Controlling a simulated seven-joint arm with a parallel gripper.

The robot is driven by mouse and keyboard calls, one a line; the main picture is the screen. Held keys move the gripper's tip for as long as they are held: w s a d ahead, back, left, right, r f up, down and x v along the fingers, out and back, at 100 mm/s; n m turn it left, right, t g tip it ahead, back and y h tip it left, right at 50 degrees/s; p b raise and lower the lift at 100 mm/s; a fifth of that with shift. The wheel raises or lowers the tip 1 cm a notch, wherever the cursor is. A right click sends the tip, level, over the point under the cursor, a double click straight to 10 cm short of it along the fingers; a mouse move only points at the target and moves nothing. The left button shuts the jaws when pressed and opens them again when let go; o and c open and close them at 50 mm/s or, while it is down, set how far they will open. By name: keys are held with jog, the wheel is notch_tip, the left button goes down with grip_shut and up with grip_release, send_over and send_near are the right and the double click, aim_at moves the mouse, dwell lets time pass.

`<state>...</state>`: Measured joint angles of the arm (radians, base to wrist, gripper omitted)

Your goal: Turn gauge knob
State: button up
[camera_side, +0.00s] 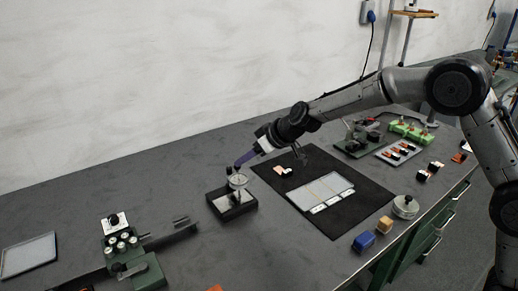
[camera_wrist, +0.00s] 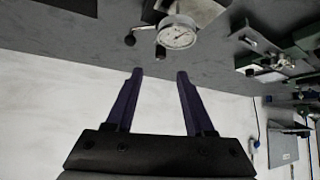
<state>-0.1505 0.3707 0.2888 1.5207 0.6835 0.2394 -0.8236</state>
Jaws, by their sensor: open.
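The gauge has a round white dial (camera_wrist: 177,37) with a needle, seen at the top of the wrist view. In the side view the gauge (camera_side: 238,182) stands on a dark block-shaped base (camera_side: 232,206) left of the black mat. Small dark knobs show beside the dial, one (camera_wrist: 130,40) to its left; I cannot tell which is the gauge knob. My gripper (camera_side: 238,165) has purple fingers, pointing down-left close to the top of the gauge. In the wrist view my gripper (camera_wrist: 160,74) is open with nothing between the fingers, and the dial lies beyond the tips.
The black mat (camera_side: 345,222) holds a light sheet (camera_side: 320,189). A green fixture with several round pieces (camera_side: 122,242) stands at front left. Blue (camera_side: 364,241) and tan (camera_side: 385,224) blocks and a round metal tin (camera_side: 405,206) sit near the right edge. Bare table lies left of the gauge.

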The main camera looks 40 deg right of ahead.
aim_at(229, 168)
jog(key=v, duration=0.5)
jog(key=shift+s+r, duration=0.15)
jog(key=w+a+r+g+h, duration=0.1)
jog(key=w+r+g+h, duration=0.1)
jog(key=w+r+g, duration=0.25)
jog(key=x, duration=1)
jog(key=a+x, duration=0.1)
jog(key=x, duration=0.4)
